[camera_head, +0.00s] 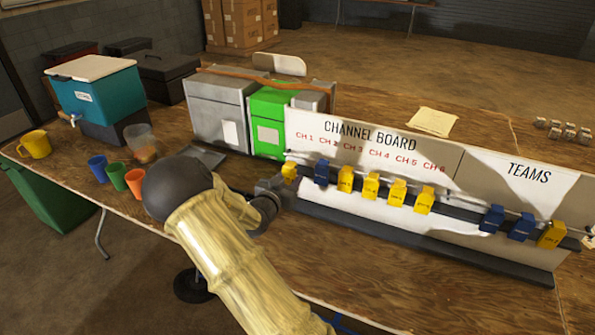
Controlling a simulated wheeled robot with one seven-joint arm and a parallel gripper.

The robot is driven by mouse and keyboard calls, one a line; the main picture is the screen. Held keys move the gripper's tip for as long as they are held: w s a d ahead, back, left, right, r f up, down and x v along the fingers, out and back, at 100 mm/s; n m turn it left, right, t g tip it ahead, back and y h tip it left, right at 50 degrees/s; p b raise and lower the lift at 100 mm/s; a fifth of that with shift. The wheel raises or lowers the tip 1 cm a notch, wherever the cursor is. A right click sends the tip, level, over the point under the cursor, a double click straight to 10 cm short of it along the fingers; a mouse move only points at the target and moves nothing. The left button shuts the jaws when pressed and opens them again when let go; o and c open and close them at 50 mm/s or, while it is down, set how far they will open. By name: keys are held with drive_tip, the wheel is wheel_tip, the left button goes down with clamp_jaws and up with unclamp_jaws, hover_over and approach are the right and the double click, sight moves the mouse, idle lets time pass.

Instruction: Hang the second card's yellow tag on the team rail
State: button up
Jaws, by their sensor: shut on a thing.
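The board's left part reads CHANNEL BOARD (368,137), CH 1 to CH 6, and its right part reads TEAMS (528,172). My gripper (284,180) is at the board's left end, shut on a yellow tag (290,171) under CH 1. The fingers are small and partly hidden by my arm; I cannot tell whether this tag still touches the channel rail. Right of it hang a blue tag (322,172) and several yellow tags (371,186). On the team rail (505,212) hang two blue tags (491,218) and, at the right, a yellow tag (552,234).
A green box (268,125) and grey box (216,108) stand behind the board's left end. A teal cooler (98,92), cups (116,177) and a yellow mug (35,144) are at left. A paper (433,121) lies behind the board. The table in front is mostly clear.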

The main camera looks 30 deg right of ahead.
sight(288, 180)
drive_tip(key=shift+v, duration=1.75)
drive_tip(key=shift+f, duration=0.15)
drive_tip(key=s+a+f+n+t+y, duration=0.1)
drive_tip(key=a+f+n+t+y, duration=0.1)
drive_tip(key=a+f, duration=0.1)
drive_tip(key=s+a+f+n+t+y, duration=0.1)
drive_tip(key=a+f+n+t+y, duration=0.1)
drive_tip(key=a, duration=0.4)
drive_tip(key=s+a+f+n+t+y, duration=0.1)
drive_tip(key=a+f+n+y, duration=0.2)
drive_tip(key=a+f+y, duration=0.1)
drive_tip(key=shift+s+a+f+t, duration=0.3)
drive_tip(key=shift+a+f+t, duration=0.1)
drive_tip(key=shift+a+f, duration=0.25)
drive_tip(key=shift+a, duration=0.1)
